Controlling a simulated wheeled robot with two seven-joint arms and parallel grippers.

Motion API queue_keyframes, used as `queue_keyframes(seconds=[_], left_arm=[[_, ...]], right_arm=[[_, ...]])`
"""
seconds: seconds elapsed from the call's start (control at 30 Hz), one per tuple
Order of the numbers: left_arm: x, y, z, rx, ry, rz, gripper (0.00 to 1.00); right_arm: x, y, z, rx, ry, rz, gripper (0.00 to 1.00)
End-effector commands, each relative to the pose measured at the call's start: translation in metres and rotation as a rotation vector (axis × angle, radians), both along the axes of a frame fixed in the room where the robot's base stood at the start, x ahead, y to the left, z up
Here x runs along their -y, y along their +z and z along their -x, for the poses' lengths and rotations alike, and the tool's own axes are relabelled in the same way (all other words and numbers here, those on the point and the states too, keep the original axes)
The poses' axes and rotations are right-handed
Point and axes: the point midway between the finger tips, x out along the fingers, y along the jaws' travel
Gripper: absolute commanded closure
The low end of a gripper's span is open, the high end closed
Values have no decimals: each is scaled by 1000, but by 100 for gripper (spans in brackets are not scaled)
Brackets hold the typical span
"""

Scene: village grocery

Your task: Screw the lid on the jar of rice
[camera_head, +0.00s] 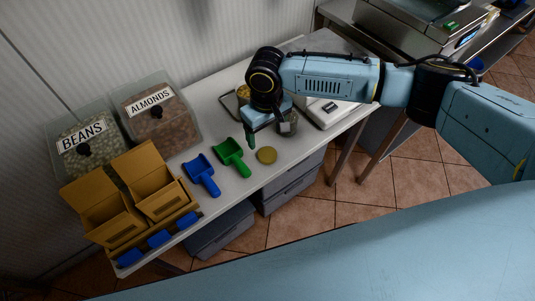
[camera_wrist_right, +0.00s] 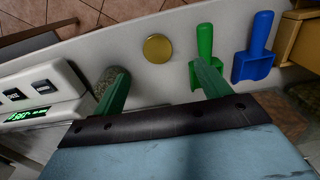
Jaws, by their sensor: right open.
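The gold round lid (camera_head: 266,155) lies flat on the white table near its front edge; it also shows in the right wrist view (camera_wrist_right: 157,48). A jar (camera_head: 288,128) stands behind and to the right of the lid in the head view, partly hidden by my right gripper (camera_head: 268,138). In the right wrist view the jar (camera_wrist_right: 103,82), with grainy contents, is beside the left finger, partly covered by it. My right gripper (camera_wrist_right: 162,72) is open over the table, its green fingers apart with nothing between them. My left gripper is not in view.
A green scoop (camera_head: 233,156) and a blue scoop (camera_head: 201,173) lie left of the lid. A scale (camera_head: 328,113) stands to the right of the jar. Bins of beans (camera_head: 84,143) and almonds (camera_head: 158,118) and cardboard boxes (camera_head: 117,228) fill the left end.

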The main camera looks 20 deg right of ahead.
Motion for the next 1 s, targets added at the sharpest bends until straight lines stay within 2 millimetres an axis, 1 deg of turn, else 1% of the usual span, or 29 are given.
queue_keyframes(seconds=[0.03,0.2,0.33,0.63,0.7,0.77,0.9,1.0], left_arm=[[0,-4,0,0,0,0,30],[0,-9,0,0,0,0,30],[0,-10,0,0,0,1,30],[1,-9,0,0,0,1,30],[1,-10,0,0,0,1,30],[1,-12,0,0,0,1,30],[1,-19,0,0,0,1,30],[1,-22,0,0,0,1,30]], right_arm=[[0,-13,1,-2,0,2,24],[0,-41,0,-1,1,0,24],[0,-50,0,-1,1,0,24],[0,-51,-1,1,1,0,24],[0,-53,-1,0,1,0,24],[1,-60,-3,0,0,1,24],[4,-82,-8,1,0,2,24],[4,-95,-8,0,0,1,24]])
